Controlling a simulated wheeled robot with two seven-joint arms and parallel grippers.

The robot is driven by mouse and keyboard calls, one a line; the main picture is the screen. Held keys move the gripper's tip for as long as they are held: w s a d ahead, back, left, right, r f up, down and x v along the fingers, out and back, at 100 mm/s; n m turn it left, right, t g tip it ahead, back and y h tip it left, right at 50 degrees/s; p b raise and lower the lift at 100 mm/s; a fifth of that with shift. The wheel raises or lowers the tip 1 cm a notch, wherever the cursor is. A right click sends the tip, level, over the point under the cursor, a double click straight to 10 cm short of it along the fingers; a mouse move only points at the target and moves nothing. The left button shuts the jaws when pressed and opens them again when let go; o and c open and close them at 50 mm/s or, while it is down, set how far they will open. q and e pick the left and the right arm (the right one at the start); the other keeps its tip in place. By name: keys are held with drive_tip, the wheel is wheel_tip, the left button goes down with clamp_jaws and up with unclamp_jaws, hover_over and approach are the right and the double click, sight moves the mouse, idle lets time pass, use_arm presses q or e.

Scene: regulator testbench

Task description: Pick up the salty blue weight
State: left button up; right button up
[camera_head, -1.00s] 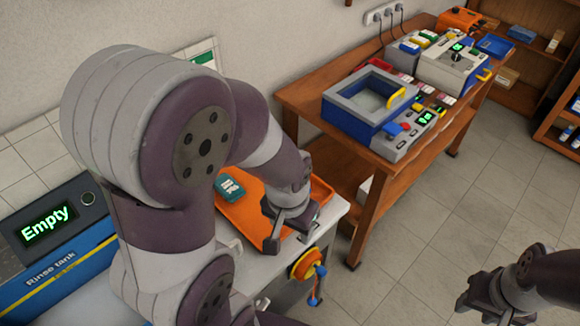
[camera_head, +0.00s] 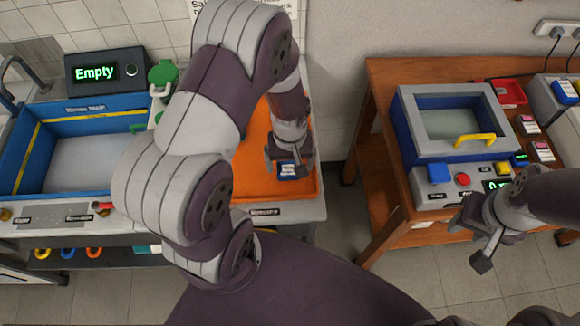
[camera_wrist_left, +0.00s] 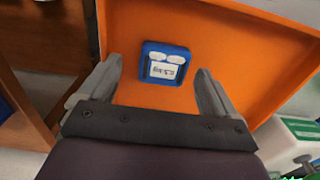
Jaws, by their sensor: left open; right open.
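The blue weight (camera_wrist_left: 164,63) lies on the orange tray (camera_wrist_left: 240,40). In the left wrist view its top shows a white label and two whitish patches, and it sits between and just beyond my open fingertips. In the head view the blue weight (camera_head: 288,171) shows partly under my left gripper (camera_head: 290,164), which points down over the tray and is open. Whether the fingers touch the weight cannot be told. My right gripper (camera_head: 470,243) is open and empty, in front of the bench on the right.
The blue rinse tank (camera_head: 85,122) with its "Empty" display (camera_head: 95,72) stands at left, with a green-lidded item (camera_head: 163,75) beside it. A wooden bench (camera_head: 380,75) with a grey and blue chamber (camera_head: 408,130) stands at right. A floor gap separates the two.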

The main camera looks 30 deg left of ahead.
use_arm(q)
drive_tip(key=shift+a+f, duration=0.1)
drive_tip(key=shift+f, duration=0.45)
drive_tip(key=shift+s+a+f, duration=0.15)
drive_tip(key=shift+a, duration=0.05)
drive_tip(key=shift+d, duration=0.15)
drive_tip(key=c, duration=1.6)
drive_tip(key=shift+o, duration=0.2)
